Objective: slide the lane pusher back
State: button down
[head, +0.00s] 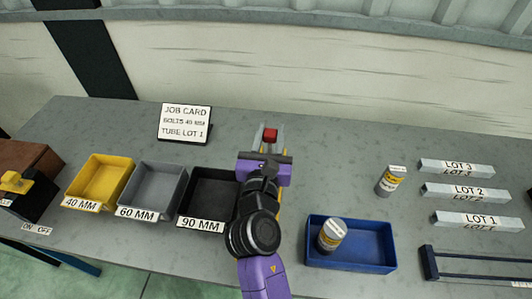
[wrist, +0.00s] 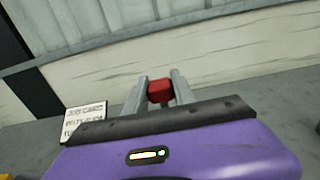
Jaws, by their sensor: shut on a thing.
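A small red block (head: 270,134), which looks like the lane pusher's grip, is at the back middle of the grey bench. My gripper (head: 269,138) is shut on it, with one finger on each side. In the wrist view the red block (wrist: 160,91) sits between the two grey fingers of my gripper (wrist: 159,95). A yellow strip (head: 283,192) shows beside my wrist, perhaps part of the lane. My arm hides most of what lies beneath it, so the pusher's body cannot be seen.
Yellow (head: 128,180), grey (head: 181,190) and black (head: 190,213) bins stand left of my arm. A blue tray (head: 378,262) holding a labelled tube (head: 331,235) is at right. Another tube (head: 390,181) stands behind it. A job card (head: 185,123) stands at the back.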

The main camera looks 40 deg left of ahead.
jog(key=b+x, duration=0.1)
jog(key=x, duration=0.6)
jog(key=shift+w, duration=0.15)
jog(key=c, duration=1)
grip_release()
jog(key=shift+w, duration=0.1)
jog(key=shift+c, duration=0.2)
jog(key=shift+p+v, duration=0.3)
jog(key=shift+v, duration=3.65)
jog(key=shift+a, duration=0.1)
